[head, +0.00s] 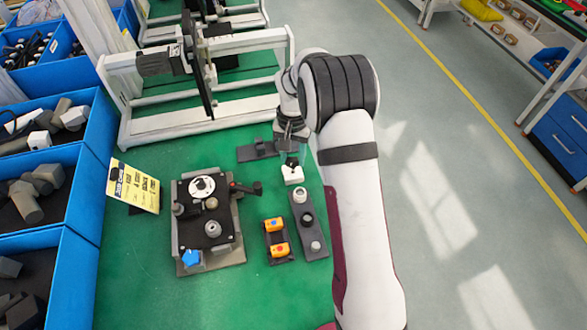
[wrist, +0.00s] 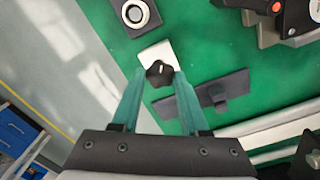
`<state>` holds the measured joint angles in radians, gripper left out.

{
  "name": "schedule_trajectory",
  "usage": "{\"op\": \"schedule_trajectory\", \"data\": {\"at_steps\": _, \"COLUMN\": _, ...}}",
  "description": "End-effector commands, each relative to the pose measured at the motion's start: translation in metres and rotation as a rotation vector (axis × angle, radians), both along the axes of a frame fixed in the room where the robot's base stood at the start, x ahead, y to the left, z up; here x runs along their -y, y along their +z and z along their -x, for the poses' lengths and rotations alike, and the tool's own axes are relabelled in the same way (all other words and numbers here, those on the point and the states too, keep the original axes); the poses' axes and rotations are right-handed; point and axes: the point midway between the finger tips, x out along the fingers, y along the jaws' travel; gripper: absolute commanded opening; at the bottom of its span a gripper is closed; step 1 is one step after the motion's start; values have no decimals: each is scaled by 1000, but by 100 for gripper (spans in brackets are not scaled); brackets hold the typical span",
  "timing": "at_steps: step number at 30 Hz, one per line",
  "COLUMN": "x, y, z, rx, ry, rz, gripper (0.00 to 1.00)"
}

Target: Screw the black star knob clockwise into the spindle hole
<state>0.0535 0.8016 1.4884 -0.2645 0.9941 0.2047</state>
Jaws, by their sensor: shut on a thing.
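The black star knob (wrist: 160,73) is between the fingertips of my gripper (wrist: 160,80) in the wrist view. The fingers are shut on it. In the head view the knob (head: 292,161) shows small below my gripper (head: 291,150), at a white block (head: 293,176). The white block also shows behind the knob in the wrist view (wrist: 157,54). I cannot tell whether the knob touches the block. A fixture with a black plate (head: 222,236) stands to the left, with metal parts and a black lever on it. I cannot make out which opening is the spindle hole.
A grey strip (head: 316,241) with round parts lies in front of the white block. A dark tray (head: 283,259) holds orange pieces. A dark flat bracket (head: 257,151) lies beside the gripper. Blue bins line the left edge, and a white frame (head: 190,125) stands behind.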

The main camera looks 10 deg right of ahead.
Motion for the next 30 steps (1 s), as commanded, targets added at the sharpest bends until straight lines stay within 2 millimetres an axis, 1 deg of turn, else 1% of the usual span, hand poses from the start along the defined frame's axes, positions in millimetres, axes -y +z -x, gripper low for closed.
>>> {"op": "schedule_trajectory", "data": {"at_steps": 3, "x": 0, "y": 10, "z": 0, "rx": 1, "ry": -1, "rz": 0, "gripper": 0}}
{"op": "schedule_trajectory", "data": {"at_steps": 6, "x": 0, "y": 15, "z": 0, "rx": 2, "ry": 0, "rz": 1, "gripper": 0}}
{"op": "schedule_trajectory", "data": {"at_steps": 15, "x": 0, "y": 17, "z": 0, "rx": 0, "ry": 1, "rz": 0, "gripper": 0}}
{"op": "schedule_trajectory", "data": {"at_steps": 17, "x": 0, "y": 22, "z": 1, "rx": 1, "ry": 11, "rz": 1, "gripper": 0}}
{"op": "schedule_trajectory", "data": {"at_steps": 20, "x": -3, "y": 50, "z": 8, "rx": 4, "ry": 67, "rz": 3, "gripper": 0}}
{"op": "schedule_trajectory", "data": {"at_steps": 24, "x": -9, "y": 104, "z": 30, "rx": 3, "ry": 192, "rz": 5, "gripper": 0}}
{"op": "schedule_trajectory", "data": {"at_steps": 27, "x": -13, "y": 137, "z": 48, "rx": 1, "ry": 272, "rz": 5, "gripper": 0}}
{"op": "schedule_trajectory", "data": {"at_steps": 30, "x": -17, "y": 163, "z": 66, "rx": -1, "ry": 339, "rz": 5, "gripper": 0}}
